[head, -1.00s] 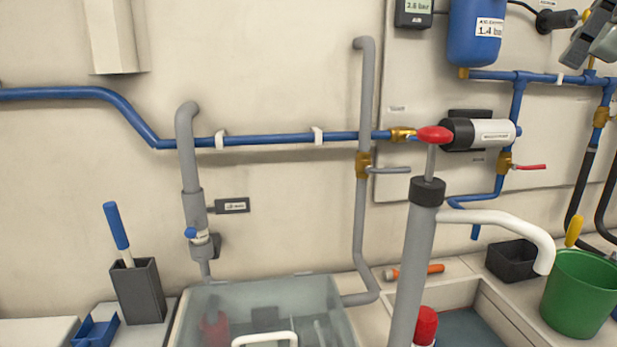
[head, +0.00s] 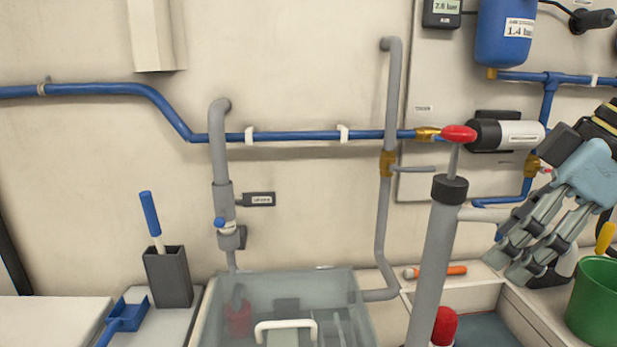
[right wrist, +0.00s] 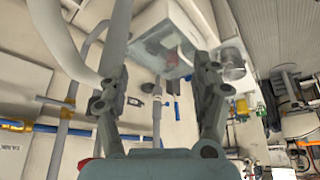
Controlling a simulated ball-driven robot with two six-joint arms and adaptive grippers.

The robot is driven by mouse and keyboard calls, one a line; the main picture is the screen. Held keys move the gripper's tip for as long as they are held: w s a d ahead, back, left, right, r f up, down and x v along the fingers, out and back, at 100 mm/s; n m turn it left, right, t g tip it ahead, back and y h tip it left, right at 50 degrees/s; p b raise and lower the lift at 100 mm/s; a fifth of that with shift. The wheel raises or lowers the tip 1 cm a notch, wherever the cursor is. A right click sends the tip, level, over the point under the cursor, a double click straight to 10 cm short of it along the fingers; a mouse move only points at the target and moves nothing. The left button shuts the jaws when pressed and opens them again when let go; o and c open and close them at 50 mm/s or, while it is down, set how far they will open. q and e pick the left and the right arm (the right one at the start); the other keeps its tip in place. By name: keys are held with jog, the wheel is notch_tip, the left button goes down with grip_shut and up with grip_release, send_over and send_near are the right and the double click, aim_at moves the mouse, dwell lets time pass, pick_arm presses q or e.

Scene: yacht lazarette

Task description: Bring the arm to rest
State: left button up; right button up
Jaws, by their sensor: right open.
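My right gripper (head: 512,262) hangs at the right of the head view, with its fingers pointing down and left. Its jaws are open and nothing is between them. In the right wrist view the two fingers (right wrist: 160,85) stand wide apart. The gripper is just right of the grey hand pump (head: 437,255) and covers part of the pump's spout. Whether it touches the spout, I cannot tell. My left gripper is not in view.
A green bucket (head: 597,305) stands below and right of the gripper. A clear-lidded bin (head: 345,300) is at the front middle, and an orange-handled tool (head: 445,270) lies behind the pump. Blue pipes (head: 300,136) run along the wall. A dark holder (head: 168,278) with a brush stands left.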

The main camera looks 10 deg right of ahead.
jog(key=s+a+f+m+h, duration=0.15)
jog(key=s+f+m, duration=0.25)
jog(key=s+f, duration=0.4)
jog(key=s+a+f+m+h, duration=0.1)
jog(key=s+f+m+h, duration=0.25)
jog(key=s+f, duration=0.45)
notch_tip(320, 180, down, 37)
jog(key=s+d+g+b, duration=0.2)
jog(key=d+b, duration=0.1)
jog(key=b, duration=0.2)
jog(key=s+f+m+g+b, duration=0.1)
jog(key=s+f+b, duration=0.2)
jog(key=s+f, duration=1.2)
jog(key=shift+s+d+f+y, duration=0.35)
jog(key=shift+s+y, duration=0.05)
jog(key=shift+s, duration=0.3)
